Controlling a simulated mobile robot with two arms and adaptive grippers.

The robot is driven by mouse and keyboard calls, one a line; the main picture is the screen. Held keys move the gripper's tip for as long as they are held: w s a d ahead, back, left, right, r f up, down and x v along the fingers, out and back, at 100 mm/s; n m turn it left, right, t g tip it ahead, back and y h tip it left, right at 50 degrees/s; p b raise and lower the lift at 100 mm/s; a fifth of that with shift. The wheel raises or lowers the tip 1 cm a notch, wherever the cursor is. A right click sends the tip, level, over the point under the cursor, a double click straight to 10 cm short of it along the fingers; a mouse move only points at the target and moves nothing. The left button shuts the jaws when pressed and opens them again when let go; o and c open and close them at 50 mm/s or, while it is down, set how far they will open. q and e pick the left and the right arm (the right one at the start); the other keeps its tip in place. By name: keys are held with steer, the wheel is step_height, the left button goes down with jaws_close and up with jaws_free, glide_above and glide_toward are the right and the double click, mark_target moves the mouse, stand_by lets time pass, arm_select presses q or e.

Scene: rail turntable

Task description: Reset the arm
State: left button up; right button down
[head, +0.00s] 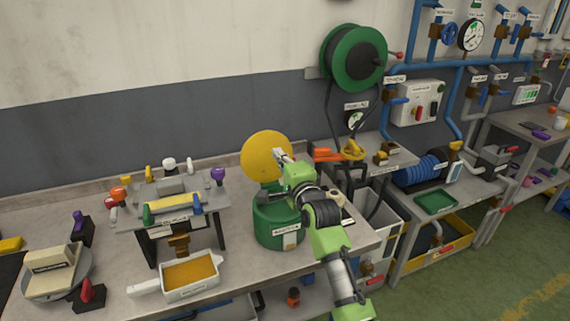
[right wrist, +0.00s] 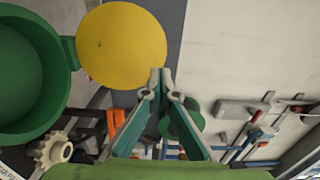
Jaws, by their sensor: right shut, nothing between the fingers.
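My right gripper (head: 279,156) is shut and empty. In the head view its fingertips are in front of a round yellow lid (head: 262,152), and my green arm comes up from the lower right. The lid stands raised at the back of a green canister (head: 271,228) on the workbench. In the right wrist view the gripper's fingers (right wrist: 159,76) meet at the tips beside the yellow lid (right wrist: 122,48), with the open green canister (right wrist: 28,65) at left. I cannot tell whether the fingertips touch the lid. My left gripper is not in view.
A tool rack (head: 172,212) and a tray with yellow contents (head: 190,276) stand left of the canister. A scale-like device (head: 52,275) is at the far left. A green hose reel (head: 353,58) and blue pipes (head: 440,65) are on the wall at right.

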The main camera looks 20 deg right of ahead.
steer(key=s+a+f+n+g, duration=0.2)
steer(key=s+f+n+g, duration=0.55)
steer(key=s+f, duration=1.15)
steer(key=s+f+n+g, duration=0.2)
steer(key=s+f+n, duration=0.15)
steer(key=s, duration=0.65)
steer(key=s+f+n+g, duration=0.3)
steer(key=s+n, duration=0.2)
steer(key=s, duration=0.5)
steer(key=s+f+n+g, duration=0.2)
steer(key=s+f+n, duration=0.15)
steer(key=s, duration=0.65)
step_height(320, 180, down, 26)
steer(key=g+b, duration=0.1)
steer(key=b, duration=0.2)
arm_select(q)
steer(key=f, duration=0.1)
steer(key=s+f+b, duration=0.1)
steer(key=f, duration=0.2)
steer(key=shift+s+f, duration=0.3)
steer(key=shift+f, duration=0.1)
arm_select(e)
steer(key=s+d+f+g, duration=0.1)
steer(key=s+d+f, duration=0.2)
steer(key=s+f, duration=1.5)
steer(key=shift+s+f+h, duration=0.25)
steer(key=shift+f+h, duration=0.05)
steer(key=shift+f, duration=0.65)
